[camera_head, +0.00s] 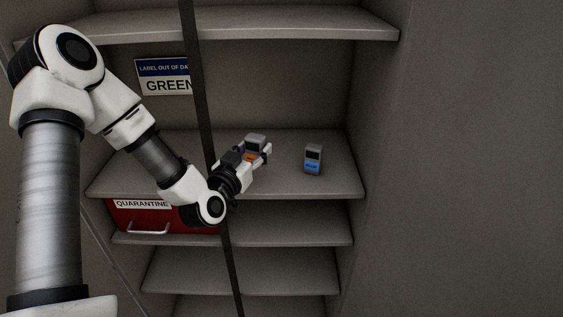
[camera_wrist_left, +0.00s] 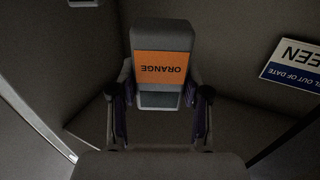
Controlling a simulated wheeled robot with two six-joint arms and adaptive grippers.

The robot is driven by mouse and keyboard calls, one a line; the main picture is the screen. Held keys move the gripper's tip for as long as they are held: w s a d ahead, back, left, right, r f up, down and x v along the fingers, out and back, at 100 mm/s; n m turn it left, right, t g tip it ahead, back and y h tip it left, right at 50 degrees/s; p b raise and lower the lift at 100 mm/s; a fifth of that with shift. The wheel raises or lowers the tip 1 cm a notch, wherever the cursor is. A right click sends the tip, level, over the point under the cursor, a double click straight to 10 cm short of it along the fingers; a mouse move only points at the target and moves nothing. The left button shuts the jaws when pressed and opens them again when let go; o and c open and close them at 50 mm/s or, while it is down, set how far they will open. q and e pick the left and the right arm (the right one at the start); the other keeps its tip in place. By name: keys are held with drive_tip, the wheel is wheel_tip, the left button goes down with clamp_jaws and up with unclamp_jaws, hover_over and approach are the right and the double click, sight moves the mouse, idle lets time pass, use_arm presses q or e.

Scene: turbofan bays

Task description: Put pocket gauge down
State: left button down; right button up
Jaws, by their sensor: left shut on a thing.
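The pocket gauge (camera_head: 255,143) is a small grey device with an orange label. In the left wrist view it shows large (camera_wrist_left: 162,38), its label reading ORANGE upside down. My left gripper (camera_head: 258,156) is shut on it, with one finger on each side of the gauge in the left wrist view (camera_wrist_left: 160,105). The gripper is over the middle shelf (camera_head: 330,182) in the head view. I cannot tell whether the gauge touches the shelf. My right gripper does not show.
A second gauge with a blue label (camera_head: 313,159) stands on the same shelf, right of my left gripper. A red drawer marked QUARANTINE (camera_head: 150,218) is below. A sign (camera_head: 163,77) is on the back wall. A dark vertical post (camera_head: 197,90) crosses in front.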

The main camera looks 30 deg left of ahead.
use_arm(q)
drive_tip(key=w+f+p, duration=0.1)
drive_tip(key=w, duration=0.1)
drive_tip(key=w+d+f+p, duration=0.1)
drive_tip(key=w, duration=0.2)
drive_tip(key=w+f, duration=0.1)
drive_tip(key=w, duration=0.2)
drive_tip(key=shift+w+d+f+p, duration=0.15)
drive_tip(key=shift+d+f+p, duration=0.2)
drive_tip(key=shift+d+p, duration=0.05)
drive_tip(key=f+p, duration=0.1)
drive_tip(key=f, duration=0.2)
drive_tip(key=shift+w+d+p, duration=0.1)
drive_tip(key=shift+w+p, duration=0.2)
drive_tip(key=shift+p, duration=0.05)
drive_tip(key=shift+w+f, duration=0.1)
drive_tip(key=shift+f, duration=0.15)
drive_tip(key=c, duration=0.9)
unclamp_jaws()
drive_tip(key=shift+f+b, duration=0.15)
drive_tip(key=shift+b, duration=0.2)
drive_tip(key=shift+c, duration=0.2)
drive_tip(key=o, duration=0.4)
